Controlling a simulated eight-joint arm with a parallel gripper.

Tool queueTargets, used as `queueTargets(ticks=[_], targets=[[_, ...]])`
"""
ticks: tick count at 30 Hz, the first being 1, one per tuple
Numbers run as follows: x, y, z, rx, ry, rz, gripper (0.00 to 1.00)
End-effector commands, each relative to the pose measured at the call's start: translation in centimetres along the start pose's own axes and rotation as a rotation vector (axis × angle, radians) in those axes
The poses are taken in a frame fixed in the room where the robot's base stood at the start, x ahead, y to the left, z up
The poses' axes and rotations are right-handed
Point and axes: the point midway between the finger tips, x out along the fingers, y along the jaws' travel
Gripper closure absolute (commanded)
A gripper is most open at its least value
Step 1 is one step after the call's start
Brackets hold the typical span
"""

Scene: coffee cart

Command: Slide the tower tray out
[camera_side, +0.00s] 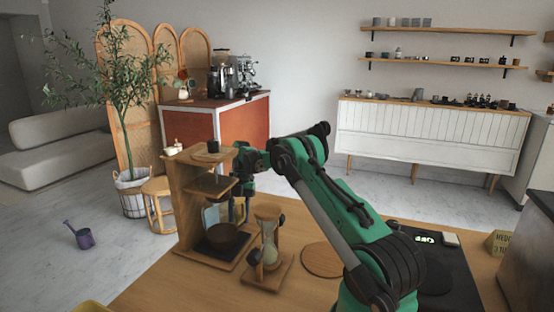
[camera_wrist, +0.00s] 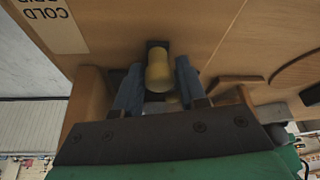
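The wooden tower (camera_side: 185,205) stands on the table at left of centre in the side view. A dark tray (camera_side: 207,247) lies low in its base, under a dark round vessel; its far edges are hidden. My gripper (camera_side: 240,208) hangs at the tower's right side, partly hidden by the hourglass and shelf. In the wrist view, a pale yellow knob (camera_wrist: 159,73) with a dark mount behind it sits between the two blue-grey fingers of my gripper (camera_wrist: 159,78). The fingers are apart, with a narrow gap seeming to show on each side of the knob.
An hourglass (camera_side: 268,240) on a wooden stand is close in front of the tower's right side. A round wooden mat (camera_side: 322,260) lies right of it. A dark scale (camera_side: 440,275) is farther right. A sign (camera_wrist: 48,22) shows in the wrist view.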

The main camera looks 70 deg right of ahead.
Motion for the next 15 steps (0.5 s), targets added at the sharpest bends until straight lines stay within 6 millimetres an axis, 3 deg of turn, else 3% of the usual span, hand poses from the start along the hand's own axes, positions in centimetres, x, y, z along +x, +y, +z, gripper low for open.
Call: queueTargets(ticks=[1, 3, 15], targets=[[-0.01, 0.0, 0.0, 0.0, 0.0, 0.0, 0.8], [-0.01, 0.0, 0.0, 0.0, 0.0, 0.0, 1.0], [-0.03, -0.02, 0.0, 0.001, 0.0, -0.001, 1.0]])
